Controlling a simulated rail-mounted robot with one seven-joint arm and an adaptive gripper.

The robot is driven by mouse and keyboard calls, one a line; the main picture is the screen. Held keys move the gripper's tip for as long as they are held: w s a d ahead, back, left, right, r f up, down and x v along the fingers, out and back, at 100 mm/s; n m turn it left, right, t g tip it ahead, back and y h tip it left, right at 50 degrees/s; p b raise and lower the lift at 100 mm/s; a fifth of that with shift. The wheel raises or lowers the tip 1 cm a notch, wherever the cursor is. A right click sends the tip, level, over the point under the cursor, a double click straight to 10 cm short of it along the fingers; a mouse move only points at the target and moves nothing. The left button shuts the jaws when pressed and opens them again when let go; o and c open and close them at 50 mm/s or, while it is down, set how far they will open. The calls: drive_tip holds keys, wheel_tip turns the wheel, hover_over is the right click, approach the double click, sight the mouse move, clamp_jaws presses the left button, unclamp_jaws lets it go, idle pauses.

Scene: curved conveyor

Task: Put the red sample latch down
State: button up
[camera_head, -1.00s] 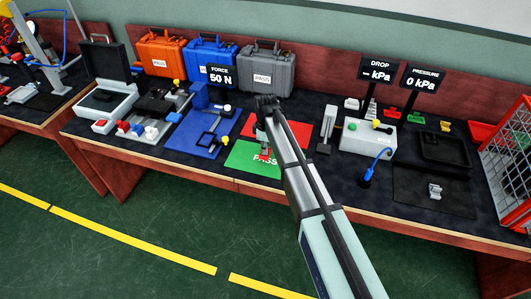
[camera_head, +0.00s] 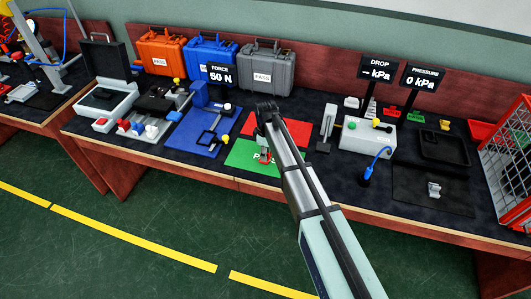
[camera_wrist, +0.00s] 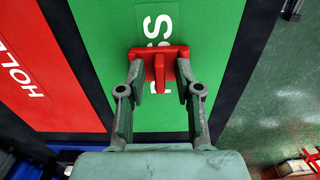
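The red sample latch (camera_wrist: 158,66) is a small bar with a raised middle rib. In the wrist view it lies over the white PASS lettering of the green mat (camera_wrist: 140,20). My gripper (camera_wrist: 160,72) has its two fingers spread, one on each side of the rib, with visible gaps to it. The fingertips reach the ends of the bar; whether they touch it is unclear. In the head view my gripper (camera_head: 264,153) is low over the green mat (camera_head: 240,155), and the latch is mostly hidden there.
A red HOLD mat (camera_wrist: 40,70) adjoins the green one. A blue fixture plate (camera_head: 190,143) stands to the left. A grey lever stand (camera_head: 326,130) and white pressure box (camera_head: 365,138) are to the right. The table's front edge is close.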

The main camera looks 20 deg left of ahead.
drive_tip(key=shift+r, duration=0.1)
wheel_tip(320, 180, up, 12)
drive_tip(key=b, duration=0.3)
idle(0.6)
